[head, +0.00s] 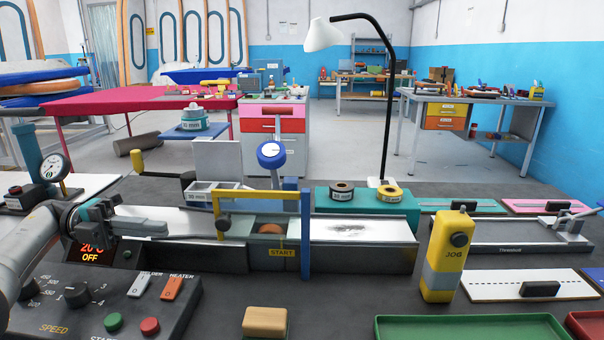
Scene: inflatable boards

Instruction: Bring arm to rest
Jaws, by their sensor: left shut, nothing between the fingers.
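My left arm (30,250) comes in from the left edge. Its gripper (160,228) is over the left part of the long machine bed (195,222), fingers pointing right. The fingers are together with nothing between them. The gripper is above and behind the control panel (100,305) and partly covers the display (92,254) reading OFF. I cannot tell whether it touches the bed. My right gripper is not in view.
A yellow and blue frame (306,235) stands across the bed, near a START label. A yellow JOG post (443,268), a tan block (264,322) and a green tray (470,328) stand in front. A black lamp (388,100) rises behind. Dark tabletop is bare around the tan block.

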